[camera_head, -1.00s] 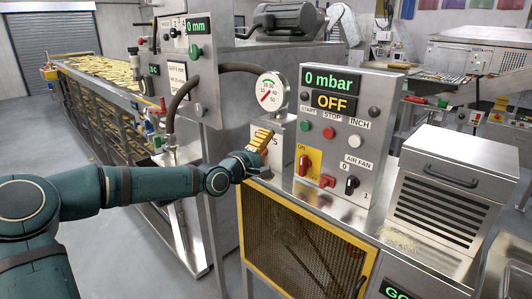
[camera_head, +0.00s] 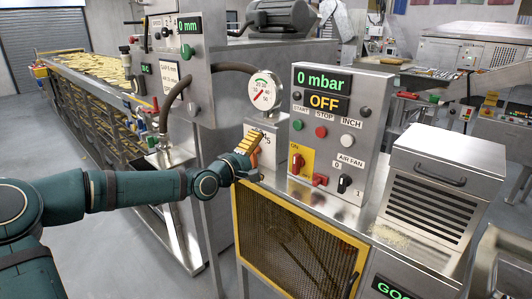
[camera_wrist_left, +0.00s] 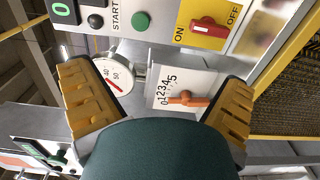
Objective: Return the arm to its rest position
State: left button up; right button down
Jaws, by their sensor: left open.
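My left arm comes in from the left in the head view. Its gripper (camera_head: 245,153), with yellow ridged finger pads, is in front of the small box (camera_head: 276,132) with a number scale. In the left wrist view the left gripper (camera_wrist_left: 158,100) has its two fingers spread wide. Between them shows the white scale plate (camera_wrist_left: 172,80) marked 0 to 5 with an orange lever (camera_wrist_left: 188,99). The fingers appear apart from the lever and nothing is held. My right gripper is not in view.
A control panel (camera_head: 372,105) reading "0 mbar" and "OFF" stands right of the gripper. A round gauge (camera_head: 263,95) is above it. A yellow-framed mesh guard (camera_head: 295,245) lies below. A louvred steel box (camera_head: 440,195) stands at right. A conveyor with chips (camera_head: 85,67) runs at left.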

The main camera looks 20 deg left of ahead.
pick_arm(q)
jog(key=s+d+f+m+g+b, duration=0.1)
jog(key=s+d+f+m+g, duration=0.1)
jog(key=d+f, duration=0.55)
jog(key=s+d+f+m+g+h+b, duration=0.1)
jog(key=s+d+f+g, duration=0.25)
jog(key=f, duration=0.75)
jog(key=s+d+f+m+g+b, duration=0.1)
jog(key=s+d+f+m+g, duration=0.1)
jog(key=d+f, duration=0.55)
jog(key=s+f+m+g+y+b, duration=0.3)
jog(key=s+f+m+g, duration=0.4)
jog(key=s+f, duration=1.4)
jog(key=shift+s+f+b, duration=0.35)
jog(key=shift+f, duration=0.2)
